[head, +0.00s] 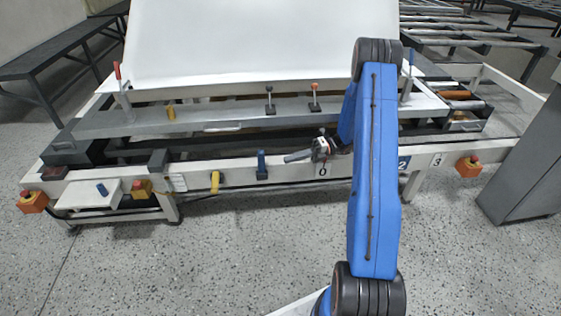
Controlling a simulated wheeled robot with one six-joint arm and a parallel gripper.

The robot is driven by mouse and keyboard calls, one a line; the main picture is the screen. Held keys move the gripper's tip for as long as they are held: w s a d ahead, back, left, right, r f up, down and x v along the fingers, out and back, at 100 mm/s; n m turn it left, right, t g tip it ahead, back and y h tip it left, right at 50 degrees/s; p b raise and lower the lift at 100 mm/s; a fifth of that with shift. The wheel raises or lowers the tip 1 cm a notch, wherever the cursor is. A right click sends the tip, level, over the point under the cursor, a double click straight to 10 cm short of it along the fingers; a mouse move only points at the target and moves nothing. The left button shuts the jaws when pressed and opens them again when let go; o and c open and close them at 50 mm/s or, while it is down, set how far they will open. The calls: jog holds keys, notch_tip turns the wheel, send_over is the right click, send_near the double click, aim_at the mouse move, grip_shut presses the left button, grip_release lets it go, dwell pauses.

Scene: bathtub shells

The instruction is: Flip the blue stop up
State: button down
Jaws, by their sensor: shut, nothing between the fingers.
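A blue stop (261,160) stands upright on a small dark bracket on the white front rail, near the middle of the head view. My gripper (289,158) is at the end of the blue arm, just right of the blue stop. Its grey fingers point left towards the stop and look shut, with nothing between them. A small gap seems to lie between the fingertips and the stop; contact is hard to judge at this size.
A yellow handle (215,181) sits on the rail to the left. A large white shell (260,40) stands behind the rail. Red and black levers (314,97) rise from the grey beam. Orange boxes with red buttons (468,167) flank the frame. The speckled floor in front is clear.

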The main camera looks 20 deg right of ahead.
jog(key=shift+s+d+r, duration=0.1)
jog(key=shift+s+d, duration=0.05)
jog(key=shift+d, duration=1.55)
